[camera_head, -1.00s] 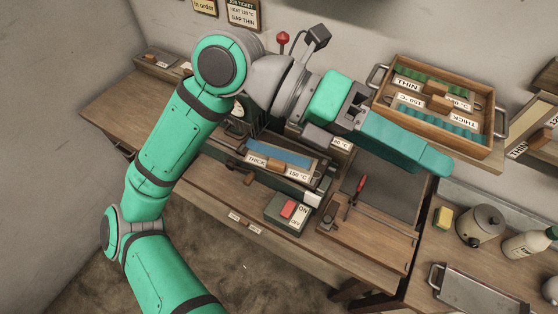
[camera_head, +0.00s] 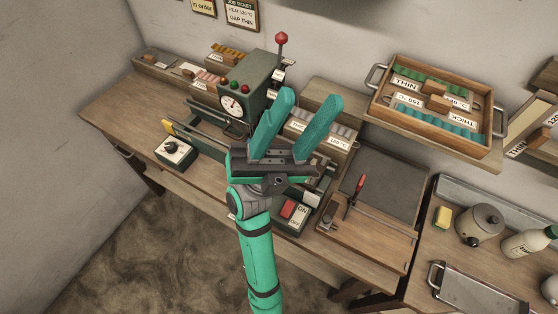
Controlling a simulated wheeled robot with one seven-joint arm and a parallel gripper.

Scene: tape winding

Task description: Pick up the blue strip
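My gripper (camera_head: 308,100) is open, with its two teal fingers spread and pointing up and away over the bench machine. Nothing shows between the fingers except the bench items behind them. I cannot see a blue strip in the place by the machine where a flat blue patch showed a second ago; my gripper and wrist cover that area. A wooden tray (camera_head: 383,112) on the right holds green pieces on its THIN side and a row of blue-green pieces (camera_head: 440,124) on its THICK side.
A green machine (camera_head: 243,98) with a gauge and a red-knobbed lever stands behind my gripper. A switch box (camera_head: 292,211) is in front.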

